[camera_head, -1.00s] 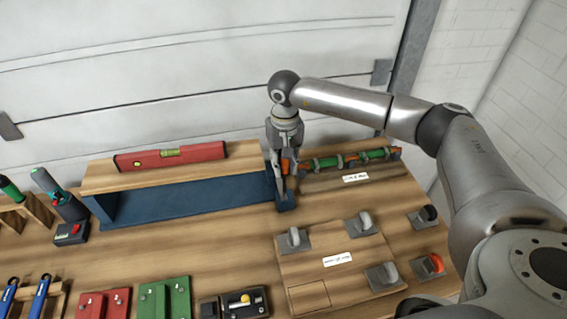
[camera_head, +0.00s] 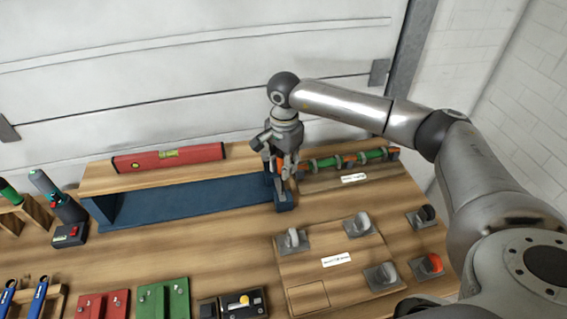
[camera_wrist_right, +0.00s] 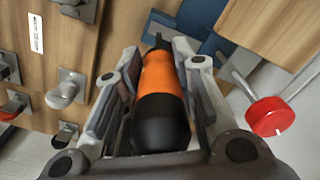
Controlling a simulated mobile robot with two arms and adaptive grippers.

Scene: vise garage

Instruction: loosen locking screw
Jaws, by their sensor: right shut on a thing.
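My right gripper (camera_head: 284,178) points down over the right end of the long blue piece (camera_head: 185,203). It is shut on an orange and black tool handle (camera_wrist_right: 162,90), which lies between both fingers in the right wrist view. The handle's dark far end meets blue metal (camera_wrist_right: 203,40); the locking screw itself is hidden, so I cannot tell how the tool sits on it. My left gripper is not in view.
A red level (camera_head: 168,157) lies on the wooden shelf (camera_head: 100,179). A green and orange pipe (camera_head: 345,159) lies right of my gripper. A board (camera_head: 300,262) with upright handles stands in front. A red knob (camera_wrist_right: 270,117) shows beside the gripper. Bench between is clear.

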